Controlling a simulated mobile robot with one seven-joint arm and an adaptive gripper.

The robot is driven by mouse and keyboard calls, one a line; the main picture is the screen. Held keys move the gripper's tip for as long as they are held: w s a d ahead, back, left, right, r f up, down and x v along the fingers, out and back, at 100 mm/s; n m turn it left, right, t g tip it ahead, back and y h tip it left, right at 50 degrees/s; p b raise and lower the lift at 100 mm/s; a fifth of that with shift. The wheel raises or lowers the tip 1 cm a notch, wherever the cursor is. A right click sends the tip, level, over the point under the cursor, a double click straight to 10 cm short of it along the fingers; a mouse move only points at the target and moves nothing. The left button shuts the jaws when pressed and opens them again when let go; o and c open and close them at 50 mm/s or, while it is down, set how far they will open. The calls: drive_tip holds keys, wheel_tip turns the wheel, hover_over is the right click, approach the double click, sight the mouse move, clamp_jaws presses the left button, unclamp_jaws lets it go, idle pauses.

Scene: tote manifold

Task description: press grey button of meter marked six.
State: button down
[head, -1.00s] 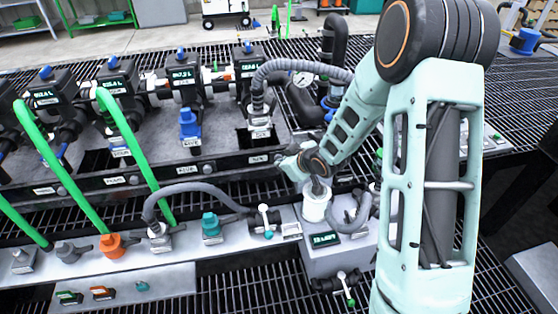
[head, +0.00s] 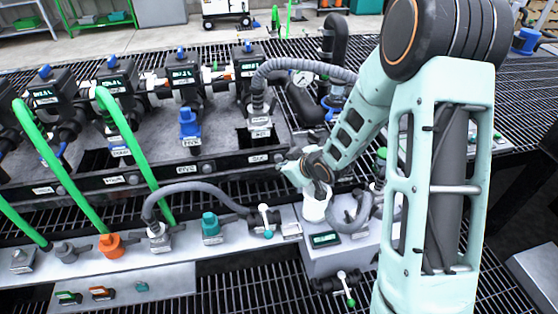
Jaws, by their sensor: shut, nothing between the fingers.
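Several black meters with green-lit displays stand in a row on the dark manifold; the rightmost one (head: 247,68) is left of a grey ribbed hose. A small plate below it (head: 260,133) has lettering too blurred to read surely, so I cannot tell which meter is marked six. No grey button can be made out. My gripper (head: 319,190) is shut and points down just above or at the white cylinder (head: 315,208) on that box. Whether they touch is unclear. My arm hides the area to the right.
Green hoses (head: 130,150) rise at the left. A round gauge (head: 303,78) and black pipes stand behind. Open grating (head: 240,290) lies in front.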

drive_tip(key=shift+s+d+b, duration=0.25)
drive_tip(key=shift+s, duration=1)
drive_tip(key=shift+s+d+b, duration=0.25)
drive_tip(key=shift+s, duration=1)
